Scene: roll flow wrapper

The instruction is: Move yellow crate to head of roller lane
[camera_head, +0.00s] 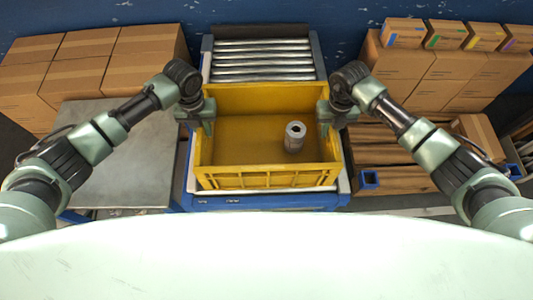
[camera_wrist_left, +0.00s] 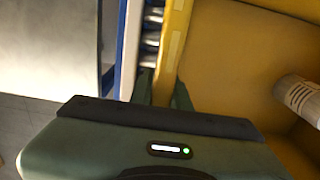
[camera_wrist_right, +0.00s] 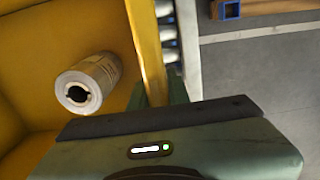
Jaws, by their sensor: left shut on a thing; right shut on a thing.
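The yellow crate (camera_head: 262,178) sits over the near part of the roller lane (camera_head: 262,62) in the head view; I cannot tell if it rests on the rollers or hangs just above them. My left gripper (camera_head: 207,112) is shut on the crate's left wall, and the wall also shows in the left wrist view (camera_wrist_left: 174,45). My right gripper (camera_head: 323,112) is shut on the crate's right wall, seen in the right wrist view (camera_wrist_right: 149,50). A grey cylindrical roll (camera_head: 294,138) is inside the crate toward the right. The bare rollers show beyond the crate's far wall.
A grey metal table (camera_head: 120,160) stands left of the lane. Cardboard boxes (camera_head: 95,65) are stacked at the back left. More boxes (camera_head: 440,70) stand at the right, with small labelled boxes (camera_head: 445,35) on top. A blue wall (camera_head: 270,15) is behind the lane.

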